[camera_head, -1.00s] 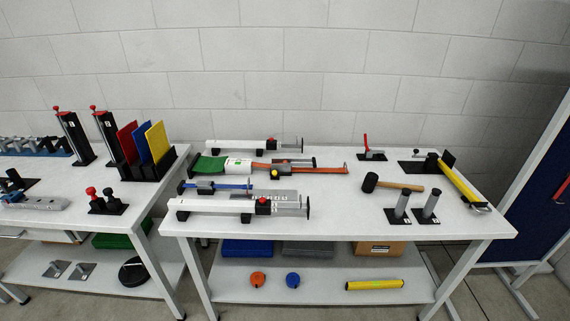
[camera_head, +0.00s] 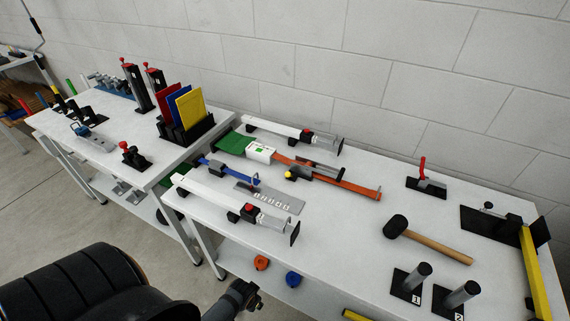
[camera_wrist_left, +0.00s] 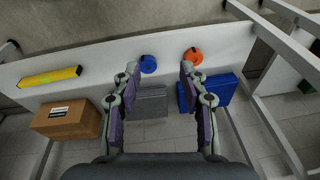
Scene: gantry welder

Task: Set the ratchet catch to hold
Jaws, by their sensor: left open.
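My left gripper (camera_wrist_left: 160,68) is open and empty in the left wrist view, pointing toward the lower shelf. In the head view, part of my left arm shows at the lower left, below and apart from the straps. My right gripper is not in view.
White rail devices with red knobs (camera_head: 249,209) (camera_head: 307,135) lie on either side of the straps. The lower shelf holds an orange disc (camera_wrist_left: 193,55), a blue disc (camera_wrist_left: 148,64) and a cardboard box (camera_wrist_left: 67,120).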

